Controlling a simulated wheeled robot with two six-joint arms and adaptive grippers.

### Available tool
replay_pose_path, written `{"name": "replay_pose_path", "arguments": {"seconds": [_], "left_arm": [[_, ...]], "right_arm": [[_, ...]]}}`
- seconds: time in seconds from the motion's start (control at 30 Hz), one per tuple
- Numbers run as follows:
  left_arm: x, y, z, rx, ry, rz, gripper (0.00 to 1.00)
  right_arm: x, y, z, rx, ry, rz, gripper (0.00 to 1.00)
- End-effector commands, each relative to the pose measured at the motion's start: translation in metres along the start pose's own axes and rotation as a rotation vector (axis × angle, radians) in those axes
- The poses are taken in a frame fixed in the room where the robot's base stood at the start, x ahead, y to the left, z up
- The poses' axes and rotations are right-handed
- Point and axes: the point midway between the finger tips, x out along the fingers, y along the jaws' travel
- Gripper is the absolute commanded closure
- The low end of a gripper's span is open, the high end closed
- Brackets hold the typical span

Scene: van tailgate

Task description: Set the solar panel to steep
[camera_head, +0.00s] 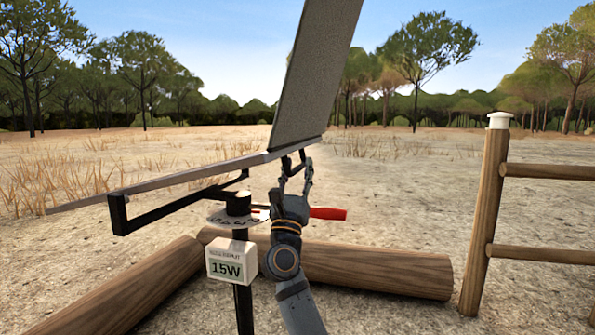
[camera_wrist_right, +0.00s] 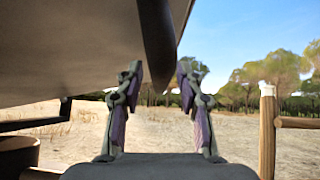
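The solar panel (camera_head: 312,75) shows as a tall, tilted grey face with a long thin edge running down to the left. It sits on a black bracket (camera_head: 165,212) on a post (camera_head: 243,305). A plate with markings (camera_head: 222,218) and a red handle (camera_head: 328,214) are at the post's top. My right gripper (camera_head: 296,172) is at the panel's lower right edge. In the right wrist view its fingers (camera_wrist_right: 158,76) are apart, with the panel's dark edge (camera_wrist_right: 157,50) reaching down between the tips; I see gaps beside it. My left gripper is out of view.
A white display box (camera_head: 232,258) on the post reads 15W. Logs (camera_head: 350,268) lie on the ground behind and left of the post. A wooden fence (camera_head: 487,215) stands at the right. Open sandy ground lies beyond.

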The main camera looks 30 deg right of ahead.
Motion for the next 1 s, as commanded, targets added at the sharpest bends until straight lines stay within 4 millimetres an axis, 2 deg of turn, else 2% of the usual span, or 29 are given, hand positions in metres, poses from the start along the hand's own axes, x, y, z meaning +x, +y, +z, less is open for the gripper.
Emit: {"name": "replay_pose_path", "arguments": {"seconds": [0.1,0.3,0.4,1.0], "left_arm": [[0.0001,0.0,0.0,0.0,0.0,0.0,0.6],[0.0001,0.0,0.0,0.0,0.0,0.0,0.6],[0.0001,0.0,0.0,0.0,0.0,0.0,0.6],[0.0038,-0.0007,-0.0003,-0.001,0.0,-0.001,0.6]], "right_arm": [[-0.0002,0.0,0.0002,0.0,0.0,0.0,0.63],[-0.0003,0.0,0.0003,0.0,-0.001,0.0,0.9],[-0.0004,0.0,0.0003,0.0,-0.001,0.0,1.0],[0.0014,-0.0001,0.0022,-0.004,-0.001,0.003,1.0]]}}
